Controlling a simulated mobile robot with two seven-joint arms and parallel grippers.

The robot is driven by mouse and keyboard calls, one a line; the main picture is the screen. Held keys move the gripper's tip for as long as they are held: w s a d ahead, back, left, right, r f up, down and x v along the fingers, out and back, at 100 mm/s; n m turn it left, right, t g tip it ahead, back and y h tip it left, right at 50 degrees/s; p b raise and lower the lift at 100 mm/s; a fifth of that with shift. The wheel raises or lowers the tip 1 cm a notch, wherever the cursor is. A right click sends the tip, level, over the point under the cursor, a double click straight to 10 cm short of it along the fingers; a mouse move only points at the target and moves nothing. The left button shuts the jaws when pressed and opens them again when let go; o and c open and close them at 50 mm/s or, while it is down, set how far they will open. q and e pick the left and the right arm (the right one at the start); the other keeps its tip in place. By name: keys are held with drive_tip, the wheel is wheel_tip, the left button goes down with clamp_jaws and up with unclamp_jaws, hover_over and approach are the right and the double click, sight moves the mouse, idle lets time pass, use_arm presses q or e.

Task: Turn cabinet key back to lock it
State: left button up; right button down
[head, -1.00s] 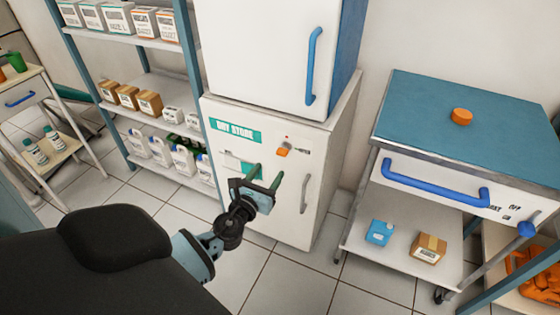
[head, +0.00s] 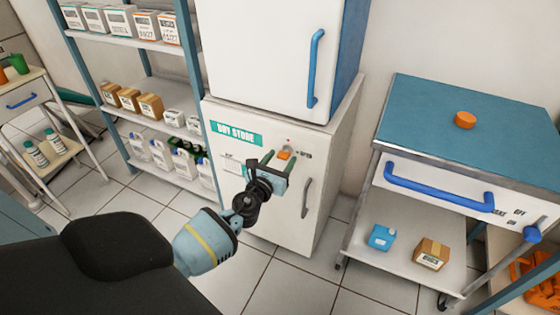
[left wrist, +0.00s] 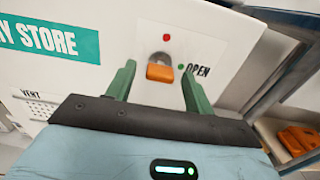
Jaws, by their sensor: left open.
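The orange cabinet key (head: 285,155) sits in its lock on the white lower cabinet (head: 315,150), right of the green DRY STORE sign. In the left wrist view the key (left wrist: 160,73) lies crosswise below a grey round lock face. A red dot is above the lock, and a green dot is beside the word OPEN at its right. My left gripper (head: 279,157) is open. Its two green fingers point at the cabinet, and in the left wrist view the key shows between the fingertips (left wrist: 158,74), with gaps on both sides. My right gripper is not in view.
The cabinet's grey handle (head: 307,198) is right of and below my left gripper. A blue-topped cart (head: 470,115) stands at the right, and a shelf rack (head: 190,75) at the left. White tiled floor (head: 285,275) is clear in front.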

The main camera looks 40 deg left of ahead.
use_arm(q)
drive_tip(key=c, duration=1)
drive_tip(key=shift+n, duration=0.3)
drive_tip(key=n+b, duration=0.1)
drive_tip(key=n, duration=0.3)
drive_tip(key=shift+f+b, duration=0.1)
drive_tip(key=shift+b, duration=0.25)
drive_tip(key=n+b, duration=0.1)
drive_tip(key=n, duration=0.8)
drive_tip(key=shift+n, duration=2.2)
